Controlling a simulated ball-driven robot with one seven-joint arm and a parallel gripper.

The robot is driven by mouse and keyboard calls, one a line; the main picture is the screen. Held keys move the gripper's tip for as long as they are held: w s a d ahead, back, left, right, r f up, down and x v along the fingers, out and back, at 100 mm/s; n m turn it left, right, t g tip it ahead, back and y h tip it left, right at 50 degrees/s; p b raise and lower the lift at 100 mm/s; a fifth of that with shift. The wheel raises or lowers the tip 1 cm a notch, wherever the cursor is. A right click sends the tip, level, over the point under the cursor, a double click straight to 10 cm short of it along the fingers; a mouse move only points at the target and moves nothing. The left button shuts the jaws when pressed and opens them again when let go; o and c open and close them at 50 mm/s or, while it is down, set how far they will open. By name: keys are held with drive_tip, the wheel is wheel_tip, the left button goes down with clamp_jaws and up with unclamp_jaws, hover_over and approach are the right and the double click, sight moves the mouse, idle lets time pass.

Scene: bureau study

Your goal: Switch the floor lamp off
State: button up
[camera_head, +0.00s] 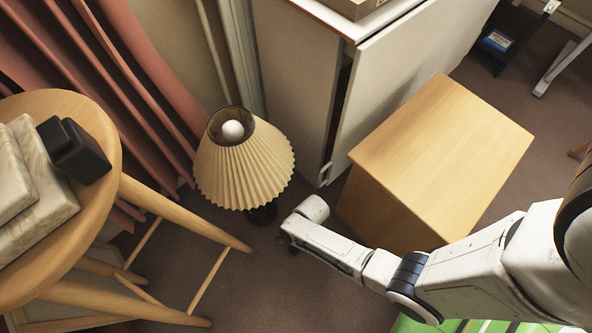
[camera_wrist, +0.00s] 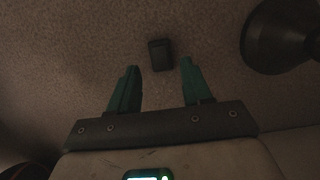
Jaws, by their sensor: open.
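The floor lamp (camera_head: 243,165) has a pleated cream shade and stands on the carpet between the round table and the cabinet. A pale bulb shows through the shade's open top; I cannot tell whether it is lit. Its dark round base (camera_wrist: 282,38) is at the upper right of the wrist view. A small dark box (camera_wrist: 160,55), perhaps the lamp's switch, lies on the carpet. My gripper (camera_wrist: 158,76) is open and empty, its two green fingers pointing towards the box, which appears between and just beyond the tips. In the head view my arm's end is low beside the lamp and hides the box.
A round wooden table (camera_head: 104,128) with books and a black object stands at the left, its legs near the lamp. A wooden block-like cabinet (camera_head: 442,145) stands right of the lamp. A pale cabinet (camera_head: 395,75) is behind. Carpet (camera_head: 270,290) is open in front.

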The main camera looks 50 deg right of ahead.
drive_tip(key=p+v, duration=0.2)
drive_tip(key=v, duration=0.4)
drive_tip(key=shift+p, duration=0.4)
